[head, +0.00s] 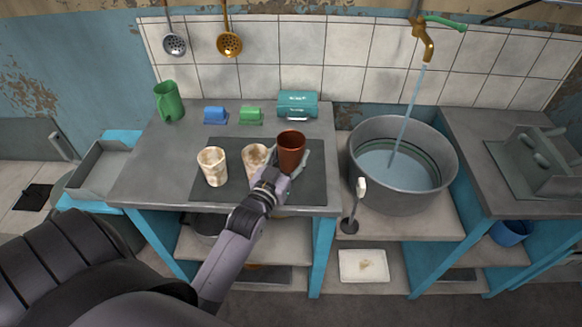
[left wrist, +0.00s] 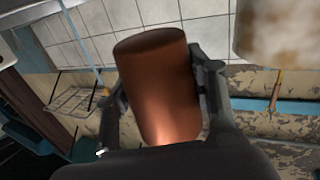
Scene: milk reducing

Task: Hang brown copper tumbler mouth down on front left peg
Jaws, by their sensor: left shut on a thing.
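The brown copper tumbler (head: 291,147) is in my left gripper (head: 283,170), above the dark mat on the counter. Its open mouth faces up in the head view. In the left wrist view the tumbler (left wrist: 160,85) fills the middle, with the two fingers (left wrist: 163,98) shut on its sides. I cannot tell whether its base is clear of the mat. A grey rack with several short pegs (head: 545,150) stands on the counter at the far right. My right gripper is in neither view.
Two stained cream tumblers, one at the left (head: 212,167) and one beside my gripper (head: 254,158), stand on the dark mat (head: 235,190). A big metal tub of water (head: 402,190) under a running tap (head: 424,48) lies between mat and rack.

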